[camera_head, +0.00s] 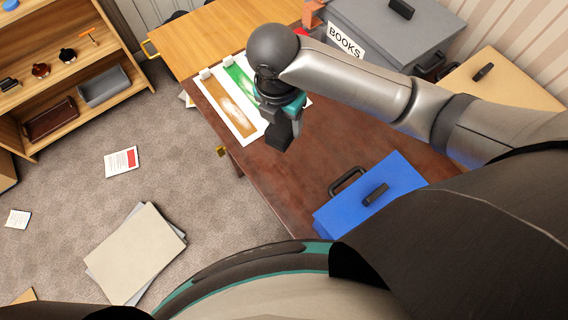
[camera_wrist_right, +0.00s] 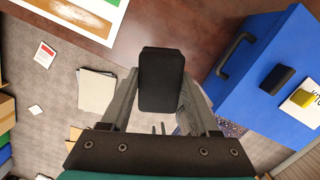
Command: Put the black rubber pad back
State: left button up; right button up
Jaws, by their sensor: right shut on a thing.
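My right gripper (camera_wrist_right: 160,95) is shut on the black rubber pad (camera_wrist_right: 160,78), which sits upright between its two fingers. In the head view the pad (camera_head: 279,136) shows as a dark block below the right gripper (camera_head: 284,122), over the brown table (camera_head: 330,130). It appears held above the table's left part; the exact height is hard to tell. My left gripper is not in view.
A blue case (camera_head: 340,212) with a handle and a black block (camera_head: 376,194) on it stands at the table's near right. Pictures (camera_head: 222,92) lie at the far left. A grey "BOOKS" box (camera_head: 365,30) stands behind. The table's middle is bare. Shelves (camera_head: 60,35) stand left.

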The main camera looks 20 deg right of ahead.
notch_tip(320, 180, down, 20)
jog(key=b, duration=0.4)
jog(key=shift+r+b, duration=0.2)
jog(key=shift+b, duration=0.2)
jog(key=shift+f, duration=0.1)
jog(key=o, duration=1.2)
jog(key=r+p, duration=0.1)
jog(key=r, duration=0.3)
jog(key=r+p, duration=0.1)
jog(key=r, duration=0.3)
jog(key=s+a+r+p, duration=0.1)
jog(key=r, duration=0.3)
jog(key=shift+a, duration=0.1)
